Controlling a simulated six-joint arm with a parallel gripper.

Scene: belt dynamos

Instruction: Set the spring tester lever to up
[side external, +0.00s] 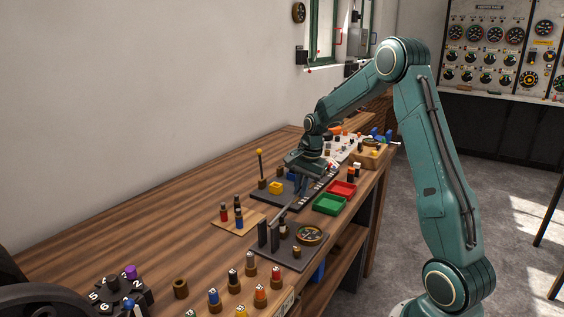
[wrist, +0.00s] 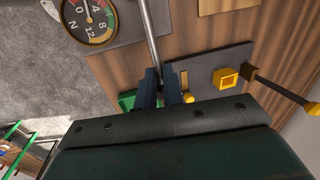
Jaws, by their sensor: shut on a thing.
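The spring tester stands near the middle of the bench in the side external view. It has a dark base with two dark uprights (side external: 263,236) and a round dial (side external: 309,235). The dial (wrist: 88,18) also shows in the wrist view. The lever is a grey metal rod (side external: 286,211) that slants from the uprights toward my gripper, and in the wrist view the rod (wrist: 153,35) runs from the top edge between the fingers. My gripper (side external: 299,190) is shut on the lever, with its blue fingers (wrist: 160,88) on either side. The rod's gripped end is hidden.
A dark panel beyond the tester carries a yellow block (side external: 275,187) and an upright lever with a yellow knob (side external: 260,153). Green (side external: 330,204) and red (side external: 342,189) trays sit beside my gripper. A wooden board (side external: 232,222) with coloured pegs is at left. Bare bench lies along the wall.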

